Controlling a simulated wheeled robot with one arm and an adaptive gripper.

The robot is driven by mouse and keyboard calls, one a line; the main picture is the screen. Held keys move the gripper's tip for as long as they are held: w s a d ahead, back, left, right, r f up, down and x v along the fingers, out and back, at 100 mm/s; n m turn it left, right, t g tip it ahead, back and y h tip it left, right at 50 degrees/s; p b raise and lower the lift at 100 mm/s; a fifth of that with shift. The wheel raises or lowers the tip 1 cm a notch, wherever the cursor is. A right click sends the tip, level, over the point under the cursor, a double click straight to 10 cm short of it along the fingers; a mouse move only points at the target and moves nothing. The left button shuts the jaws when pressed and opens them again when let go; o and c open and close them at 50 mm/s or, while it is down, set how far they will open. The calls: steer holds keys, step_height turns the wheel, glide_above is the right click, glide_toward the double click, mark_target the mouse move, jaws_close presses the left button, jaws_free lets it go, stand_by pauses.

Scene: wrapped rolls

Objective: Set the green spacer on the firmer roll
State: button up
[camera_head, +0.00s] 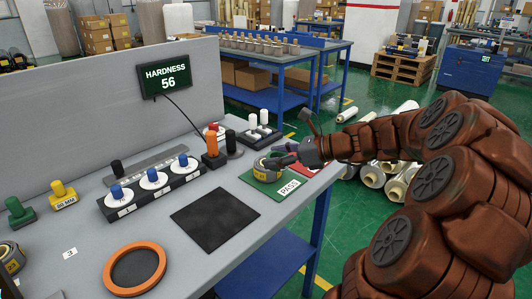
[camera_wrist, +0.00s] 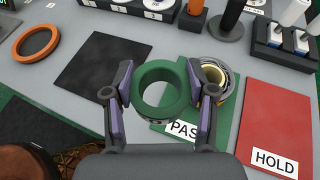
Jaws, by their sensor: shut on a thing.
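The green spacer, a thick ring (camera_wrist: 160,88), is between the two fingers of my gripper (camera_wrist: 160,97) in the wrist view. My gripper is shut on it. A wrapped roll (camera_wrist: 217,78) stands on the green PASS mat just right of the spacer, partly hidden by it and the right finger. In the head view this roll (camera_head: 264,173) is below my gripper (camera_head: 283,160), and the spacer is hard to make out. I cannot tell whether spacer and roll touch. Another wrapped roll (camera_head: 12,258) is at the left edge. The display (camera_head: 165,76) reads HARDNESS 56.
A black pad (camera_head: 215,220) lies left of the PASS mat (camera_head: 287,193); the red HOLD mat (camera_wrist: 275,125) is right. An orange ring (camera_head: 135,268) lies on the grey table. An orange-and-black device (camera_head: 212,148) and a rack with blue knobs (camera_head: 153,182) stand behind.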

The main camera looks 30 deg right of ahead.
steer(key=shift+w+d+f, duration=0.55)
steer(key=shift+w+f, duration=0.2)
steer(key=shift+w, duration=0.8)
steer(key=shift+w+d+f, duration=0.5)
steer(key=shift+w+f, duration=0.2)
steer(key=shift+w, duration=0.85)
steer(key=shift+w+d+f, duration=0.55)
steer(key=shift+w+f, duration=0.2)
steer(key=shift+w, duration=0.8)
steer(key=shift+f, duration=0.5)
steer(key=o, duration=0.9)
steer(key=shift+o, duration=0.2)
steer(key=shift+r, duration=0.1)
